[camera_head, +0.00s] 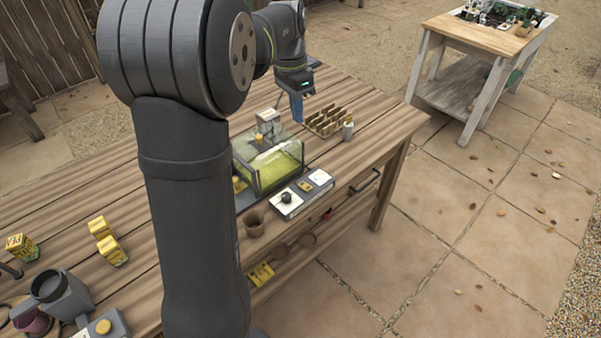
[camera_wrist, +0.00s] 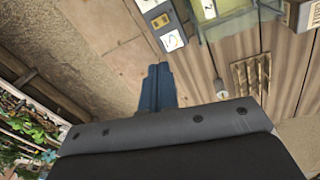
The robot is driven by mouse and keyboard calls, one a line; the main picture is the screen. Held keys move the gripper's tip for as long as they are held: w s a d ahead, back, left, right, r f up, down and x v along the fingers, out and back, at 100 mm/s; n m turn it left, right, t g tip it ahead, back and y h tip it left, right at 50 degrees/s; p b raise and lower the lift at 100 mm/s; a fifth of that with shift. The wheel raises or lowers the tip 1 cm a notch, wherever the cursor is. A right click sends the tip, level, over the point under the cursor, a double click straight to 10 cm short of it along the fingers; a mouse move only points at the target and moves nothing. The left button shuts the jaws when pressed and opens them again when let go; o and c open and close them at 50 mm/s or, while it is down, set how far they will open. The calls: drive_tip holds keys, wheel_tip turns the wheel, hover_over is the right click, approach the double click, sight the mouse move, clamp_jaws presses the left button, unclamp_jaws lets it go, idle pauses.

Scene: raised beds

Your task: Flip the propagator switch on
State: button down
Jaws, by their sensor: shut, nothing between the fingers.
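The propagator (camera_head: 268,168) is a clear box with a yellow-green inside, standing on the wooden bench; its edge also shows at the top of the wrist view (camera_wrist: 235,24). The grey control box (camera_head: 288,207) sits at its front, with a black dial (camera_head: 286,197), white labels and a small yellow part (camera_head: 304,186) that may be the switch. Its position is too small to read. The control box also shows in the wrist view (camera_wrist: 172,28). My gripper (camera_head: 298,112) has blue fingers, shut and empty, raised behind and above the propagator, apart from it. The fingers (camera_wrist: 157,74) also show in the wrist view.
A wooden divided tray (camera_head: 325,121) and a small pale bottle (camera_head: 347,131) stand right of the propagator. A terracotta pot (camera_head: 254,224) is near the bench's front edge. Yellow packets (camera_head: 107,241) and a grey device (camera_head: 60,293) lie left. My arm hides part of the bench.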

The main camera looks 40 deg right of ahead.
wheel_tip(320, 180, down, 3)
drive_tip(key=m, duration=1.5)
hover_over(309, 188)
drive_tip(key=w, duration=0.2)
wheel_tip(309, 188, down, 4)
drive_tip(key=shift+w+f, duration=0.1)
drive_tip(key=shift+f, duration=0.1)
drive_tip(key=f, duration=0.4)
drive_tip(key=s+f, duration=0.1)
drive_tip(key=f, duration=0.4)
drive_tip(key=s+f, duration=0.1)
drive_tip(key=f, duration=0.3)
drive_tip(key=shift+f, duration=0.4)
